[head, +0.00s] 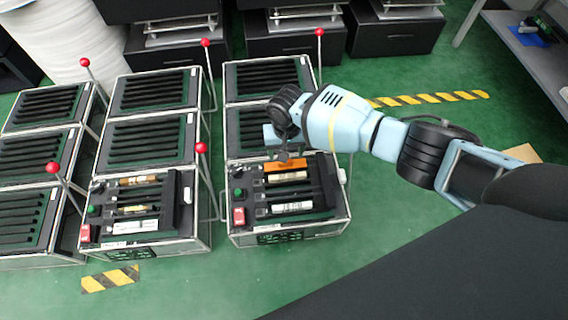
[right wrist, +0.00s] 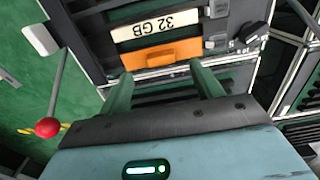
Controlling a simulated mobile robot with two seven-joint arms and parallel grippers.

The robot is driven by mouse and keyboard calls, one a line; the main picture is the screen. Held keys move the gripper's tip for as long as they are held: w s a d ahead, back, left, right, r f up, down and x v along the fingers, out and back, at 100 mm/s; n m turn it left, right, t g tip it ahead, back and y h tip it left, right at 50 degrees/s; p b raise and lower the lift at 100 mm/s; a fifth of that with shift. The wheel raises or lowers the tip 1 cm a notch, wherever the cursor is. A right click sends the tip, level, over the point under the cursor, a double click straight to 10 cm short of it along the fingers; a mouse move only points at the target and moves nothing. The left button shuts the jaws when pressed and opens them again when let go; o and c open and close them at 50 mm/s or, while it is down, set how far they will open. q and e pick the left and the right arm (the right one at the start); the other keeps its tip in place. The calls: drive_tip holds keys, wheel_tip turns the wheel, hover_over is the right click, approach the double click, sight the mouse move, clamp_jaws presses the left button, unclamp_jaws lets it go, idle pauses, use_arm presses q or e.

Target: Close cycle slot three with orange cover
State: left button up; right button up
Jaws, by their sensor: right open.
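The right front fixture (head: 290,225) holds several slots with modules in them. An orange cover (head: 285,166) lies across its rear slot; in the right wrist view the orange cover (right wrist: 152,55) sits beside a cream module labelled 32 GB (right wrist: 155,27). Slot numbers cannot be read. My right gripper (right wrist: 160,72) is open and empty, its two green fingers pointing at the orange cover's near edge, one toward each end; contact cannot be told. In the head view the right gripper (head: 284,153) hangs just above and behind the cover. My left gripper is not in view.
A similar fixture (head: 135,215) with modules stands to the left. Levers with red knobs rise beside the fixtures, one (head: 201,147) between these two; a red knob (right wrist: 47,127) also shows in the right wrist view. Green floor is clear at the right front.

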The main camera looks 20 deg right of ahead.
drive_tip(key=shift+a+f+b, duration=0.1)
drive_tip(key=shift+f+b, duration=0.9)
drive_tip(key=shift+f, duration=0.95)
drive_tip(key=c, duration=1)
drive_tip(key=shift+c, duration=0.2)
drive_tip(key=shift+r, duration=0.1)
